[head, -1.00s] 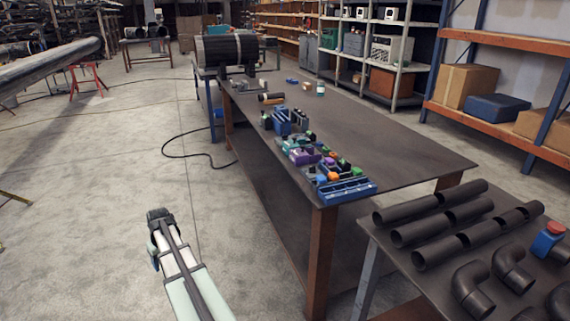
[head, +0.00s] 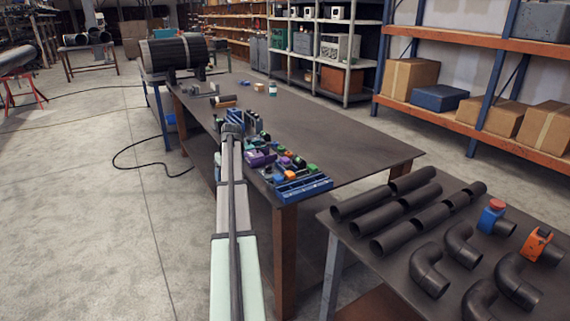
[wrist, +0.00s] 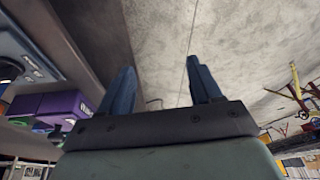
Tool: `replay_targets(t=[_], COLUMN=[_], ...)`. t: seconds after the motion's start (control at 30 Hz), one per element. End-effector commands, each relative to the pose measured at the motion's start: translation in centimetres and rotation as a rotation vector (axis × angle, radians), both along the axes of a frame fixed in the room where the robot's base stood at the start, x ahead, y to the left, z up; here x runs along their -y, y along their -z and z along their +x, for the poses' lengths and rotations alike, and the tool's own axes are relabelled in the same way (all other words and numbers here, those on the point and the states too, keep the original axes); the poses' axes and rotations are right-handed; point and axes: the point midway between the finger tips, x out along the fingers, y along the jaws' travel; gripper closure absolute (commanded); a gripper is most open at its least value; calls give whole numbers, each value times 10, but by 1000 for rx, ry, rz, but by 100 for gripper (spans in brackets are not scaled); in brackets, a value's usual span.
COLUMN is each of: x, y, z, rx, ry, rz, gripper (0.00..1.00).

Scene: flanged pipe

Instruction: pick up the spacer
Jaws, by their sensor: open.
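My gripper (head: 232,130) is at the left edge of the dark workbench, beside the row of parts; its fingers are too small to make out in the head view. In the wrist view my gripper (wrist: 163,85) shows two blue fingers apart, with nothing between them. Several small coloured parts stand along the bench edge, among them a purple block (head: 260,158) and a green-topped part (head: 312,169). The purple block also shows at the left of the wrist view (wrist: 50,105). I cannot tell which part is the spacer.
A blue tray (head: 304,188) lies at the near corner of the workbench (head: 345,140). The bench's right side is clear. A side table at the lower right holds dark pipes (head: 375,207) and elbows (head: 428,270).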

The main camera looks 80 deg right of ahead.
Motion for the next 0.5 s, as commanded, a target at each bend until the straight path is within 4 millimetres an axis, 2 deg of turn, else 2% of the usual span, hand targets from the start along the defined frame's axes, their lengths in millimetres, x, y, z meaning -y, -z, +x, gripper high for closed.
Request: replay_targets(t=[0.03, 0.2, 0.4, 0.5], x=[25, 80, 128, 141], y=[-14, -55, -98, -114], z=[-22, -95, -177, -208], rx=[6, 20, 31, 34], ry=[21, 73, 123, 142], rz=[-9, -36, -66, -77], gripper=[36, 36, 36, 36])
